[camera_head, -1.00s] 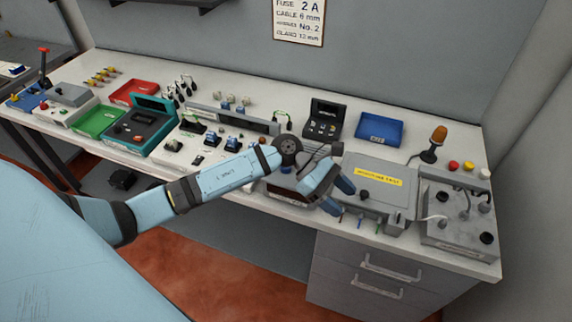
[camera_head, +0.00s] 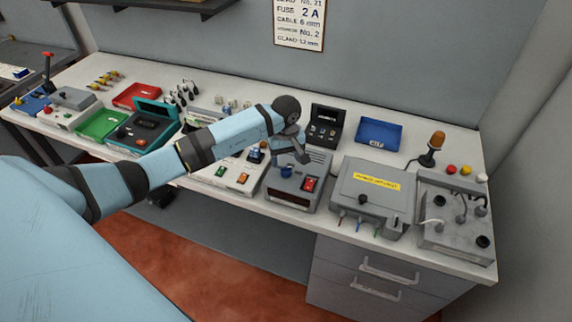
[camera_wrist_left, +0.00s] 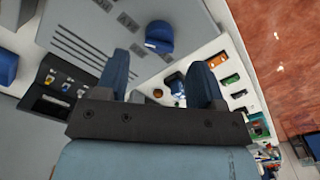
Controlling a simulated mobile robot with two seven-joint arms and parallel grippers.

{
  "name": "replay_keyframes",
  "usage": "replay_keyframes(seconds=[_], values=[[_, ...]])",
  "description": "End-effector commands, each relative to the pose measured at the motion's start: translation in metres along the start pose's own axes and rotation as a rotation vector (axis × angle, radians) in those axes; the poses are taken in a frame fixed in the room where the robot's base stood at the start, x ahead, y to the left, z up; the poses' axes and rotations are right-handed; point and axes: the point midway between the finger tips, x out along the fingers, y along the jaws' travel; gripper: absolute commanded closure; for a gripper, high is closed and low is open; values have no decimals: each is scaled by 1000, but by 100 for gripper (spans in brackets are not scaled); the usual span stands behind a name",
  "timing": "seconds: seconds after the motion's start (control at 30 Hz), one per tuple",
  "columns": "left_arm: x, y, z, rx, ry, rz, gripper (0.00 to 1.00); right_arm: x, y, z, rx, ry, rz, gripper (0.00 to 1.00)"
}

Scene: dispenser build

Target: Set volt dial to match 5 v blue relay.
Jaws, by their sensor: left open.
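The blue volt dial (camera_head: 286,172) is on the grey power unit (camera_head: 277,188), beside a red switch (camera_head: 309,184). In the left wrist view, the blue dial (camera_wrist_left: 159,36) shows on the grey face, ahead of the gap between my fingers. My left gripper (camera_wrist_left: 160,62) is open, with nothing between its fingers, apart from the dial. In the head view my left gripper (camera_head: 293,152) hangs over the unit, its fingers hard to make out. A blue relay (camera_wrist_left: 177,88) shows partly behind a finger. The dial's setting is too small to read. My right gripper is not in view.
A black case (camera_head: 327,120) with small parts and a blue tray (camera_head: 379,130) stand behind. A grey box with a yellow label (camera_head: 352,196) is close on the right. A white board with switches (camera_head: 225,177) is on the left.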

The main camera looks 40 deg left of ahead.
Motion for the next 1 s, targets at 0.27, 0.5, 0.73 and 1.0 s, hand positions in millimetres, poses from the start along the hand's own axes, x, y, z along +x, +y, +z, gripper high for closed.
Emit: replay_keyframes(seconds=[0.27, 0.5, 0.73, 1.0], values=[[40, 1, 0, -3, -2, 2, 38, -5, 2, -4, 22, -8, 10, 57], [51, 0, 0, 0, -1, 2, 38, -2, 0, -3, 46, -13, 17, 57], [50, 0, 0, -1, -1, 2, 49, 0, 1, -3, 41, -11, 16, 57], [50, 1, 0, -2, 0, 2, 86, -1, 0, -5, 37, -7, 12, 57]])
